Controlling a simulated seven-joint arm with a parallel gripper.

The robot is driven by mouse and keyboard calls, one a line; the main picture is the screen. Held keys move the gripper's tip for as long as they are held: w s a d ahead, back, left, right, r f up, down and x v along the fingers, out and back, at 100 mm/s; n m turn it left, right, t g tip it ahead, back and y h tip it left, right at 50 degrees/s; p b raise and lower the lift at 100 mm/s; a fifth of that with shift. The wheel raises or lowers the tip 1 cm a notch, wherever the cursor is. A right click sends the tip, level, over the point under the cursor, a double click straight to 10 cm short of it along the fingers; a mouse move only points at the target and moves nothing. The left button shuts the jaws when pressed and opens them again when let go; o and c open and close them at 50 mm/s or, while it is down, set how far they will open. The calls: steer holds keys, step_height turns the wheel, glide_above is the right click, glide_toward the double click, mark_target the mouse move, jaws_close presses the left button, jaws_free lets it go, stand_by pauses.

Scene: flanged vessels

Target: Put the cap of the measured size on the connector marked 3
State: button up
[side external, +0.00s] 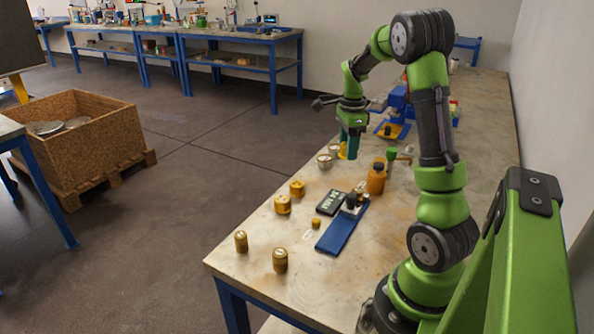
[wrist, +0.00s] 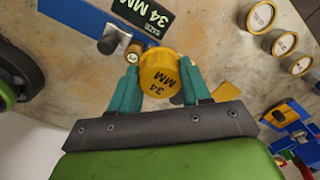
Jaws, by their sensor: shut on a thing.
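My gripper (wrist: 157,84) is shut on a yellow cap (wrist: 160,72) marked 34 MM, with one teal finger on each side. In the side view, my gripper (side external: 348,155) holds the cap (side external: 342,153) low over the table, close to two pale-topped round pieces (side external: 324,161). A dark display (wrist: 143,14) reads SIZE 34 MM; it also shows in the side view (side external: 330,203). Three round pieces with pale marked tops stand in a row at the upper right of the wrist view (wrist: 284,42). I cannot read their marks, so I cannot tell which is 3.
A blue rail (side external: 337,233) with a dark clamp lies beside the display. Several brass pieces (side external: 280,260) stand toward the near table end. Blue and yellow equipment (side external: 397,108) stands behind. The left table edge is close.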

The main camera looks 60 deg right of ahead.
glide_above(358, 190)
step_height(358, 190, down, 2)
steer(key=shift+w+f, duration=0.1)
steer(key=shift+w, duration=0.05)
steer(key=shift+s+a+f, duration=0.15)
steer(key=shift+s+f, duration=0.05)
steer(key=shift+f, duration=0.05)
steer(key=shift+n, duration=0.3)
steer(key=shift+f, duration=0.1)
steer(key=shift+f, duration=2.3)
steer(key=shift+f, duration=1)
steer(key=o, duration=1.1)
